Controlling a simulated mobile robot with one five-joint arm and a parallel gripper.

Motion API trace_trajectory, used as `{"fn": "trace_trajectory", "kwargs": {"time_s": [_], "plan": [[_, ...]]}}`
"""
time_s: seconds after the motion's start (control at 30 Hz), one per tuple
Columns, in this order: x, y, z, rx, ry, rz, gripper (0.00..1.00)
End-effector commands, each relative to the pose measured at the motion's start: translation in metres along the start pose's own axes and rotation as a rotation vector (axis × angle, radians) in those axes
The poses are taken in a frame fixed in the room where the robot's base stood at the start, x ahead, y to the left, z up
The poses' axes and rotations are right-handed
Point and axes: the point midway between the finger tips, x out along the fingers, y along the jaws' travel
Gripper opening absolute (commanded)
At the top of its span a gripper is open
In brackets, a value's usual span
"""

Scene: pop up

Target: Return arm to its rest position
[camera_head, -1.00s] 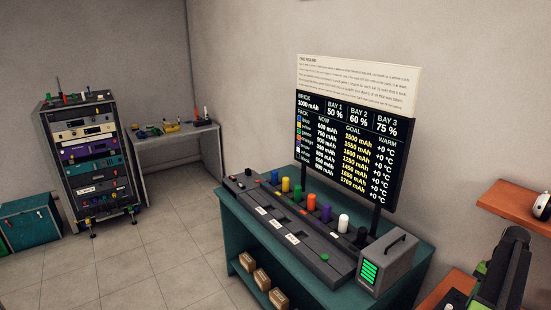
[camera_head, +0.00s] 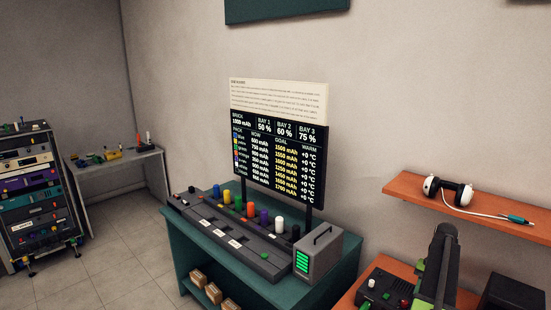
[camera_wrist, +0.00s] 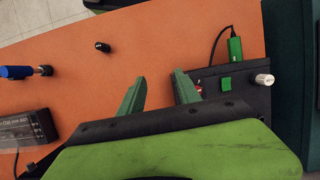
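My gripper (camera_wrist: 159,88) shows in the wrist view as two green fingers standing apart, with only orange bench surface between them. It is open and empty over the orange bench (camera_wrist: 170,45). In the head view my dark and green arm (camera_head: 438,265) stands folded at the lower right, in front of the orange bench. The fingertips cannot be made out in the head view.
Near the fingers lie a black device with a green switch (camera_wrist: 226,83), a white knob (camera_wrist: 264,79), a small black cylinder (camera_wrist: 102,47) and a blue tool (camera_wrist: 16,72). An orange shelf (camera_head: 420,200) holds headphones. A teal bench (camera_head: 190,258) carries a battery charger station.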

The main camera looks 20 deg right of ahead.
Motion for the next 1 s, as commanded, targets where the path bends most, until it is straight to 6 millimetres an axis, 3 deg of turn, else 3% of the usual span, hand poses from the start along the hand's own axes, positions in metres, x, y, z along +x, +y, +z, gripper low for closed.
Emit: {"fn": "trace_trajectory", "kwargs": {"time_s": [0.37,0.57,0.67,0.8,0.9,1.0], "plan": [[0.009,-0.11,0.027,-0.158,0.0,0.053,0.4],[0.025,-0.192,0.073,-0.291,0.001,0.1,0.4],[0.04,-0.247,0.118,-0.394,0.009,0.134,0.4],[0.073,-0.325,0.207,-0.584,0.039,0.187,0.4],[0.1,-0.365,0.278,-0.729,0.07,0.219,0.4],[0.125,-0.39,0.346,-0.869,0.106,0.239,0.4]]}}
